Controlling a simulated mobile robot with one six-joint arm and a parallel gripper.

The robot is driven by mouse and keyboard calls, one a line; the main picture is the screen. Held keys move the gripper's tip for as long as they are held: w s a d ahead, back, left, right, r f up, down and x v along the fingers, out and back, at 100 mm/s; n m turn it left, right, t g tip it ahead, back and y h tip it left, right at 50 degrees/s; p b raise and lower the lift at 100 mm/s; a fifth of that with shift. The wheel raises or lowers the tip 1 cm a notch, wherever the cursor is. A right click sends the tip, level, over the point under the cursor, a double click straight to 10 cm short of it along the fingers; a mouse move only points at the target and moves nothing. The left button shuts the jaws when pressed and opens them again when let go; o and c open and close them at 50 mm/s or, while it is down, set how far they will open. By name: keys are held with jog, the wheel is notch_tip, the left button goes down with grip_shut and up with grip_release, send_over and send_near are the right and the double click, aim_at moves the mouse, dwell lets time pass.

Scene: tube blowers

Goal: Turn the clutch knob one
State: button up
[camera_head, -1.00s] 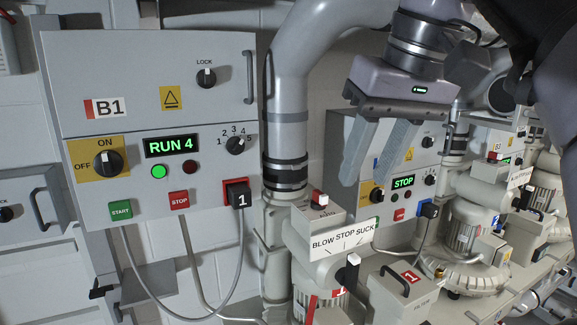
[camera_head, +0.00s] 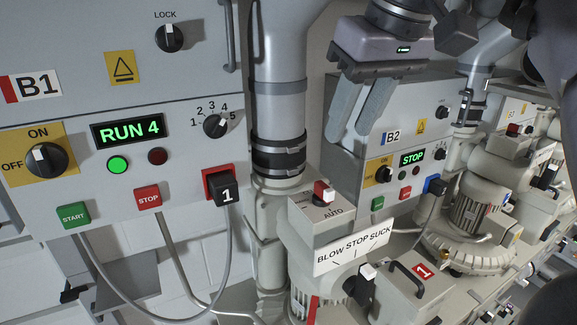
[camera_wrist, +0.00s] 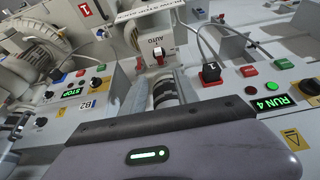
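Blower 1 stands right of panel B1. Below, a black lever knob with a white face (camera_head: 366,275) sits by the BLOW STOP SUCK plate (camera_head: 352,248). I read no "clutch" label, so I cannot tell which knob carries that name. My gripper (camera_head: 352,143) hangs above and right of the top box, apart from both knobs. Its two grey fingers are spread and empty.
Panel B1 (camera_head: 75,113) fills the left, its display (camera_head: 129,131) reading RUN 4. A thick vertical pipe (camera_head: 278,110) rises between it and panel B2 (camera_head: 360,120), whose display reads STOP. A handled filter box (camera_head: 405,295) stands right of the lever. A cable loops beneath B1.

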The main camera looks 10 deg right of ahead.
aim_at(324, 186)
jog(key=b+x, duration=0.3)
jog(key=x, duration=0.8)
jog(key=shift+f+b, duration=0.3)
jog(key=shift+f, duration=0.1)
jog(key=shift+w+a+f, duration=0.1)
jog(key=shift+w+f, duration=0.05)
jog(key=shift+f, duration=0.45)
jog(key=shift+w, duration=0.15)
grip_shut()
